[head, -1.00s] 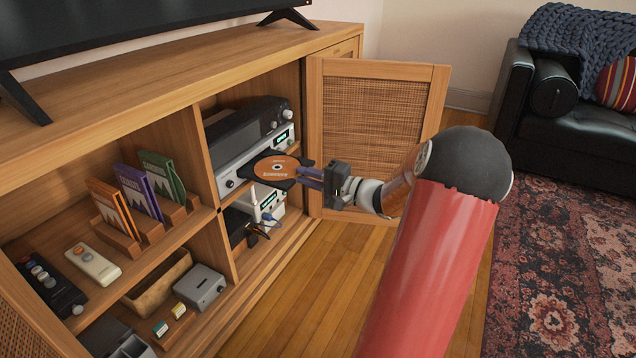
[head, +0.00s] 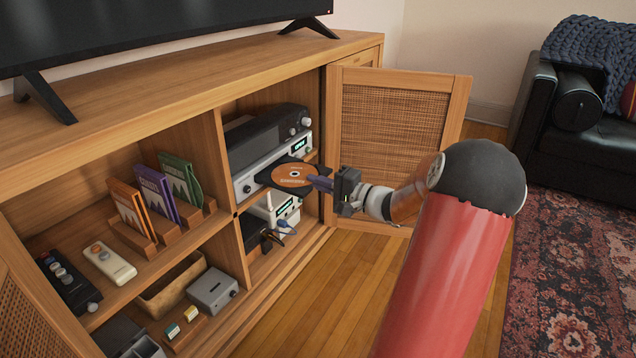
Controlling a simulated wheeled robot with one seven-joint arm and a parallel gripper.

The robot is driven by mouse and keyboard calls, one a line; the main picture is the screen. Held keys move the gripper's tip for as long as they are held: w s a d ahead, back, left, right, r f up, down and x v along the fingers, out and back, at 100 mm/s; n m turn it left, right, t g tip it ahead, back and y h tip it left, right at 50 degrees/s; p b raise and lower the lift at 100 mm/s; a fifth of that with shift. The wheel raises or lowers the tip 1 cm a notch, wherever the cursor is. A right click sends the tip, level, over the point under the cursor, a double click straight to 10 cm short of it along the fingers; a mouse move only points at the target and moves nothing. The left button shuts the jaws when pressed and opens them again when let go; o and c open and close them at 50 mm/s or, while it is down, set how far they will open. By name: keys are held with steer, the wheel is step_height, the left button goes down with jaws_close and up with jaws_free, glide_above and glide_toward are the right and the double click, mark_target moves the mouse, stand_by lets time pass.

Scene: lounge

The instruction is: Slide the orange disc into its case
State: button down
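The orange disc (head: 292,174) lies flat on the black tray (head: 268,179) that sticks out of the silver player. An orange case (head: 131,207) stands upright in a wooden rack on the left shelf, beside a purple case (head: 157,194) and a green case (head: 180,180). The inside of the orange case is not visible.
The silver player (head: 248,182) sits under a black unit (head: 262,138) in the cabinet. An open woven door (head: 392,128) stands behind my gripper. A wooden divider (head: 219,165) separates player and rack. The floor in front is clear.

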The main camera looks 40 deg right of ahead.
steer(key=shift+r, duration=0.2)
steer(key=shift+r+p, duration=0.5)
steer(key=shift+r, duration=0.6)
steer(key=shift+r, duration=0.25)
stand_by(1.0)
